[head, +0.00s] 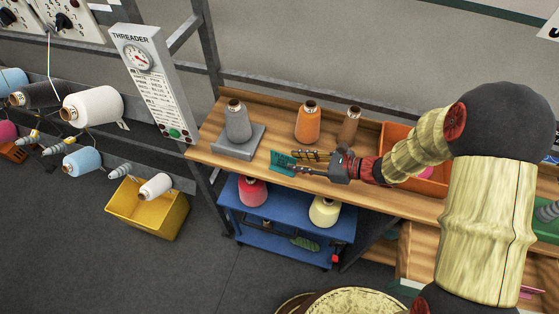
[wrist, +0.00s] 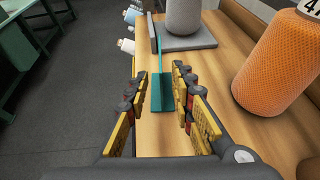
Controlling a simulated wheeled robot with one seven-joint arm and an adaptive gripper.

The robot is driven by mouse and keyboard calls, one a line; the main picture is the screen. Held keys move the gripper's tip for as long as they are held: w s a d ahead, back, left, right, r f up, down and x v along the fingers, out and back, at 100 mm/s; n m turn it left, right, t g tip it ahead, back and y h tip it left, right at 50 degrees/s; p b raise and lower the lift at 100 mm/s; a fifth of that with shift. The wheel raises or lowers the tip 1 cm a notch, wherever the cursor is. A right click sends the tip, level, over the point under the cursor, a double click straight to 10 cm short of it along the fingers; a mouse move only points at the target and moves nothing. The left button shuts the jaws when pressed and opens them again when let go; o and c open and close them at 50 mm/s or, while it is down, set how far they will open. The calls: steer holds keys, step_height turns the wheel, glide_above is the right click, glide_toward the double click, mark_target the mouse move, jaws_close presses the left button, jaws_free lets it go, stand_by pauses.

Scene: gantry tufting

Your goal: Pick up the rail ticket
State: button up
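A teal piece (head: 281,163), seemingly the rail ticket, is at the front part of the wooden bench (head: 225,155), below the grey cone. In the wrist view the teal piece (wrist: 162,92) has a broad near part and a thin upright strip running away from me; I see no print on it. My gripper (head: 293,161) reaches it from the right. In the wrist view my gripper (wrist: 158,66) is open, with a finger on each side of the teal piece and gaps showing on both sides. The head view hides part of it behind the fingers.
A grey cone (head: 237,122) on a grey plate (head: 250,145), an orange cone (head: 307,122) and a brown cone (head: 350,124) stand behind my gripper. An orange bin (head: 393,136) is partly behind my arm. A blue cart (head: 285,225) with cones stands below the bench.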

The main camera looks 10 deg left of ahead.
mark_target(283, 168)
steer(key=shift+x, duration=2.9)
steer(key=shift+c, duration=1.1)
steer(key=c, duration=0.4)
jaws_close()
